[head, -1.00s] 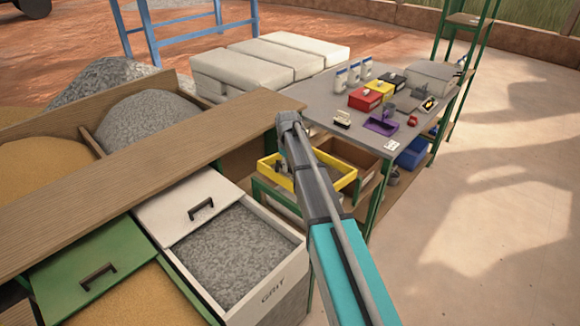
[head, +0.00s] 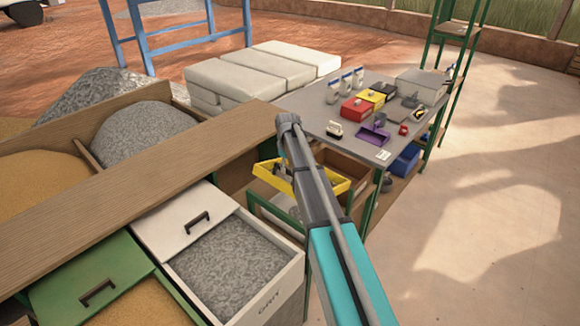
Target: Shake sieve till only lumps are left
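The sieve looks to be the yellow-rimmed frame (head: 325,189) in the middle of the head view, right of the grit drawer and below the work table. It is tilted, and little of its inside shows, so I cannot tell fine material from lumps. My gripper (head: 281,170) is a small grey shape at the sieve's left part, largely hidden behind my arm. I cannot see its fingertips or whether they close on the rim.
An open grit drawer (head: 228,268) full of grey gravel is at lower centre. A wooden ledge (head: 150,160) runs left of the sieve. The grey table (head: 320,112) behind holds boxes, bottles and a purple tray (head: 374,135). Open floor (head: 470,250) lies right.

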